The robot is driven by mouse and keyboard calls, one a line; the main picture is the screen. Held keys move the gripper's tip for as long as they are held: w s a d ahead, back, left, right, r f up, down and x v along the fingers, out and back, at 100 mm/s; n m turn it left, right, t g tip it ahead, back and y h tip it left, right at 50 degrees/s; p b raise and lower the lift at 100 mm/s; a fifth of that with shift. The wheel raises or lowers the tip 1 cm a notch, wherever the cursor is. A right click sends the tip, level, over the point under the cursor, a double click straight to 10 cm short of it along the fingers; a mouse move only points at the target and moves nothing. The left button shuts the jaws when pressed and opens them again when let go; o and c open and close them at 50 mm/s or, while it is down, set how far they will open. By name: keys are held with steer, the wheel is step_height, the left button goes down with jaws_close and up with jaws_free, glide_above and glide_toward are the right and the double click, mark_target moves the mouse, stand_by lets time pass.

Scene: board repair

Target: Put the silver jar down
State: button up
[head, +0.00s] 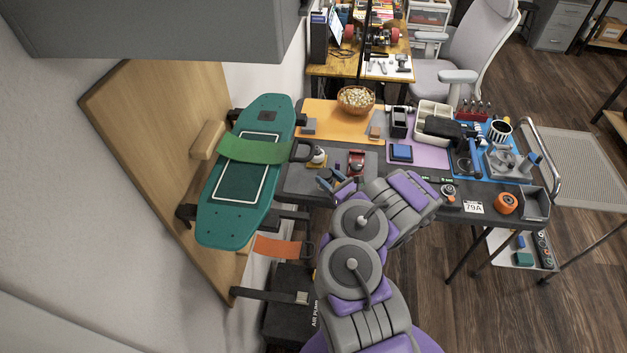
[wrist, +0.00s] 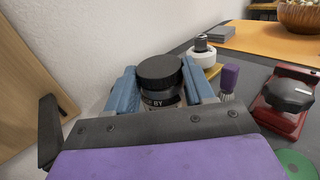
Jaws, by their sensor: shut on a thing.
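The silver jar (wrist: 163,101) has a wide black lid and dark lettering on its side. In the wrist view it is between the two blue fingers of my gripper (wrist: 159,88), which is shut on it. The jar looks roughly upright; its lower part is hidden by my gripper. In the head view my gripper (head: 336,180) is over the left front part of the dark workbench (head: 305,184), and I cannot make out the jar clearly there. I cannot tell whether the jar's base touches the bench or hangs above it.
A white container with a black top (wrist: 202,53), a purple-handled brush (wrist: 230,78) and a red device with a black knob (wrist: 290,97) stand close by on the right. A green skateboard deck (head: 245,175) is held on the left. An orange mat (head: 340,119) lies behind.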

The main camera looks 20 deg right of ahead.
steer(key=shift+n, duration=0.3)
steer(key=w+a+b, duration=0.1)
steer(key=w+a, duration=0.5)
steer(key=shift+a+b, duration=0.25)
steer(key=shift+b, duration=0.15)
steer(key=d+f+b, duration=0.1)
steer(key=d+f, duration=0.3)
steer(key=shift+s, duration=0.1)
steer(key=shift+a+r, duration=0.2)
steer(key=shift+a, duration=1.4)
steer(key=o, duration=0.8)
steer(key=shift+d+f, duration=0.1)
steer(key=shift+d, duration=0.15)
steer(key=o, duration=0.3)
steer(key=shift+d+f, duration=0.1)
steer(key=shift+d, duration=0.85)
steer(key=shift+o, duration=0.2)
steer(key=shift+a, duration=0.85)
steer(key=shift+r, duration=0.25)
steer(key=shift+s+d, duration=0.15)
steer(key=shift+s, duration=0.05)
steer(key=p+v, duration=0.1)
steer(key=v, duration=0.1)
steer(key=d+p+v, duration=0.1)
steer(key=v, duration=0.2)
steer(key=shift+s+d, duration=0.1)
steer(key=shift+d, duration=0.1)
steer(key=s+p, duration=0.2)
steer(key=s, duration=0.4)
steer(key=shift+d, duration=0.45)
